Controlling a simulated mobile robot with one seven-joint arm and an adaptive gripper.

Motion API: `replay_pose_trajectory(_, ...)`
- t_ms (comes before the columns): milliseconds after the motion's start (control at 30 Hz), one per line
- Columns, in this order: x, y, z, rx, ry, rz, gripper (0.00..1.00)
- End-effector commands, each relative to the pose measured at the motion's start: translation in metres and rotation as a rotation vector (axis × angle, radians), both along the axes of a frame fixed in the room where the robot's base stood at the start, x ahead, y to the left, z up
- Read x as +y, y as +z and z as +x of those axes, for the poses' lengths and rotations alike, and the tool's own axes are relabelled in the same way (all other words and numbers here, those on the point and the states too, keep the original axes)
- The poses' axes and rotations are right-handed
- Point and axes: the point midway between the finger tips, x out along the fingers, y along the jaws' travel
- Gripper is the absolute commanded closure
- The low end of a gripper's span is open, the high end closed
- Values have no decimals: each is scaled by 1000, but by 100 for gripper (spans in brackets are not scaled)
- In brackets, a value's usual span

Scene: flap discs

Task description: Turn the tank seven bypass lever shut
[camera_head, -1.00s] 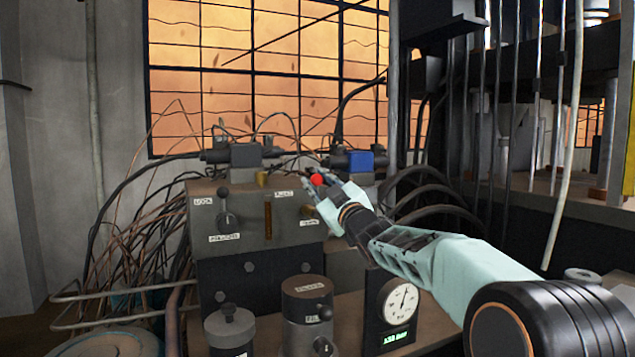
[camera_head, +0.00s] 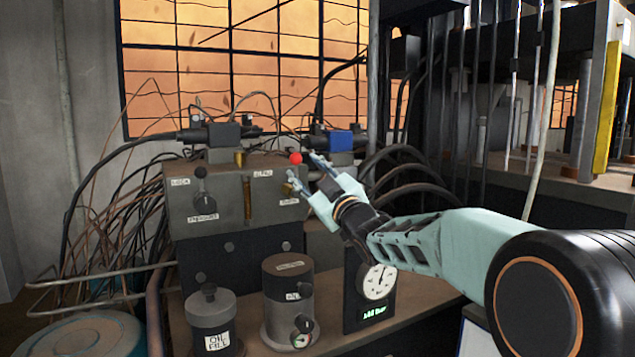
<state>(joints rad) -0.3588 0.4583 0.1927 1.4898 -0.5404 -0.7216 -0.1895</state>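A red ball knob (camera_head: 295,158) shows at the top right of a grey valve block (camera_head: 222,207). The stem below the knob is mostly hidden or too small to make out. A black lever (camera_head: 200,187) stands upright on the block's left front, between small white labels. The label print is too blurred to tell which lever belongs to tank seven. My gripper (camera_head: 303,170) is open at the block's right end. Its two fingers are spread, with the red knob just left of the upper fingertip; I cannot tell whether they touch.
Cables crowd the left, and black hoses (camera_head: 405,180) curve behind my arm. A blue-topped valve (camera_head: 340,141) sits behind the gripper.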

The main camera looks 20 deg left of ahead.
Motion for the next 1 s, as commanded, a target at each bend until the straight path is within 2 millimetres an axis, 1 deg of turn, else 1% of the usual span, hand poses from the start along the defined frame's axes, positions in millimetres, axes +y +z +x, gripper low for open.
replay_pose_trajectory(33,-7,-2,-5,-1,0,-1,60)
replay_pose_trajectory(200,-25,-8,-21,-1,-1,-1,60)
replay_pose_trajectory(400,-39,-14,-32,-1,-1,-1,60)
replay_pose_trajectory(600,-43,-16,-36,-1,0,0,60)
replay_pose_trajectory(1000,-42,-16,-36,-1,0,-1,60)
